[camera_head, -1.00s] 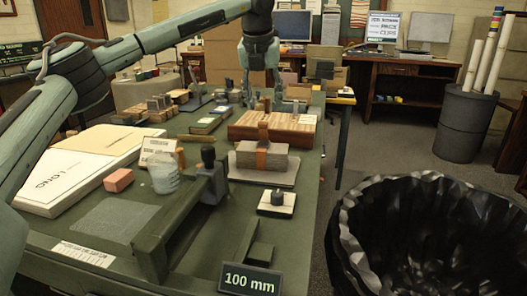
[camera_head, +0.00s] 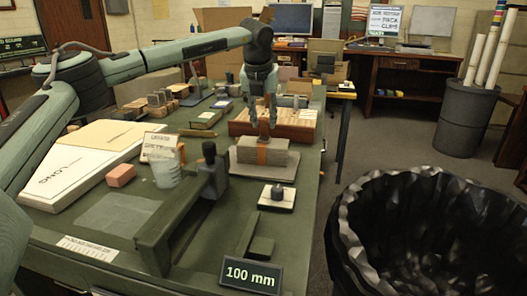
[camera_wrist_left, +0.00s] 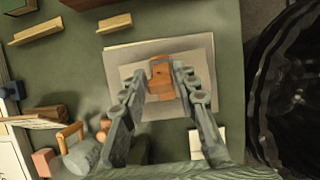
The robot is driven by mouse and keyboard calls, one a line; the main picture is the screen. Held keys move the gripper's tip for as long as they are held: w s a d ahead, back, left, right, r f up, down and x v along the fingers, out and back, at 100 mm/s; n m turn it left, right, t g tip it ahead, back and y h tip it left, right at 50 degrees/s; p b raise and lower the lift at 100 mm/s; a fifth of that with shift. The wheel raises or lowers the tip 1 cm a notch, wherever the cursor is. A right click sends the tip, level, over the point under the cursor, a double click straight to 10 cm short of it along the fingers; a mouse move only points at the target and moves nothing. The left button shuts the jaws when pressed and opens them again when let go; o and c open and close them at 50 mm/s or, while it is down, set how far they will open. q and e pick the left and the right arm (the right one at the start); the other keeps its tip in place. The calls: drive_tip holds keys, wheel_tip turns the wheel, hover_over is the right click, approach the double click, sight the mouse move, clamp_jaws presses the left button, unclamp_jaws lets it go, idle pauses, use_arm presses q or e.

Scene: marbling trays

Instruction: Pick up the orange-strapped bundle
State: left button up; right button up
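The orange-strapped bundle (camera_head: 280,157), a grey block with an orange band around its middle, lies on a grey board (camera_head: 285,173) at the table's right side. My left gripper (camera_head: 263,128) points down over it with its fingertips at its top edge. In the left wrist view the bundle (camera_wrist_left: 130,87) sits beyond my open left gripper (camera_wrist_left: 160,72), whose fingers are on either side of the orange strap. Nothing is held, and I cannot tell whether the fingers touch the bundle. My right gripper is not in view.
A black-lined bin (camera_head: 430,235) stands right of the table.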

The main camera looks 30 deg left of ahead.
use_arm(q)
clamp_jaws()
drive_tip(key=shift+r, duration=0.1)
